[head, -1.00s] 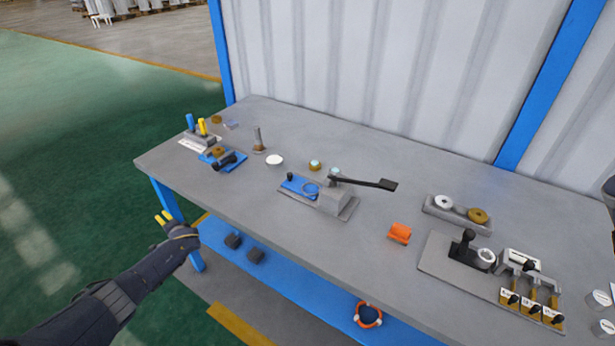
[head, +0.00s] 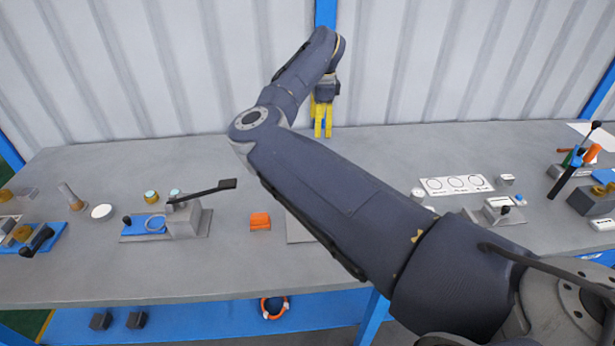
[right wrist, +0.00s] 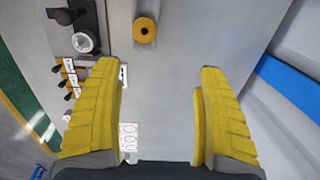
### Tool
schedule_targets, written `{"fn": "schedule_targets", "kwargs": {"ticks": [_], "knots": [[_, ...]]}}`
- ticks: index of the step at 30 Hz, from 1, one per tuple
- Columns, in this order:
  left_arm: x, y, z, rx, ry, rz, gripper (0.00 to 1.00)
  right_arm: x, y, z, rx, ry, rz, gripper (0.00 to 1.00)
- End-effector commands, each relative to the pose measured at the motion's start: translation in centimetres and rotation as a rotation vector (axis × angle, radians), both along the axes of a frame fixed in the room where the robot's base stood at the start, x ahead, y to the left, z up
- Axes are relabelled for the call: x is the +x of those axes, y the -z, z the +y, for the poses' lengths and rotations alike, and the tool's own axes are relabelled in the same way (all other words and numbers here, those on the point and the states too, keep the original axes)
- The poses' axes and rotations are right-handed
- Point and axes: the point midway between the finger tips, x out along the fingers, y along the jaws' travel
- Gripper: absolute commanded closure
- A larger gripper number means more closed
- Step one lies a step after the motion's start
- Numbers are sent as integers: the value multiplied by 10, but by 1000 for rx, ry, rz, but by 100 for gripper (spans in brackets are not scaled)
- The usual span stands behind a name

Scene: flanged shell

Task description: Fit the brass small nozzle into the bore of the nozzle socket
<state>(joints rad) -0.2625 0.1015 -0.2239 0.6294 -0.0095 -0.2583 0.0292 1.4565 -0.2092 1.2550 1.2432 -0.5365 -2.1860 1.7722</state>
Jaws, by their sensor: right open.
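A round brass piece with a dark centre hole (right wrist: 145,31) sits in a grey holder at the top of the right wrist view; it may be the small nozzle. A white ring-shaped part (right wrist: 84,42) stands on a dark fixture to its left; I cannot tell whether it is the nozzle socket. My right gripper (right wrist: 160,95) is open and empty, with the brass piece beyond the gap between its fingers. My left gripper is out of view.
The grey table (head: 330,275) carries a black-handled clamp fixture (head: 185,222), an orange block (head: 260,221) and a white card with circles (head: 456,185). Tools stand at the right (head: 580,160). A corrugated wall rises behind the table.

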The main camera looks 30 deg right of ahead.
Motion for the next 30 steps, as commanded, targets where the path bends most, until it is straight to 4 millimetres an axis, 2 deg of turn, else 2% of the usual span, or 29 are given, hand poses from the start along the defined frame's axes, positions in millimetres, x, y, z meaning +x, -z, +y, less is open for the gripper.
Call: {"fn": "schedule_targets", "kwargs": {"ticks": [1,3,6,22,30], "knots": [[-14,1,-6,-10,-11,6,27,-4,3,9,6,1,28,25],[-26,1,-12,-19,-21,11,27,-9,6,17,9,6,59,25],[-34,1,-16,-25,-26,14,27,-13,13,22,11,10,81,25],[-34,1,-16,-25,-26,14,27,-14,103,21,11,10,84,25],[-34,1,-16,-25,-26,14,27,-13,127,21,11,10,81,25]]}}
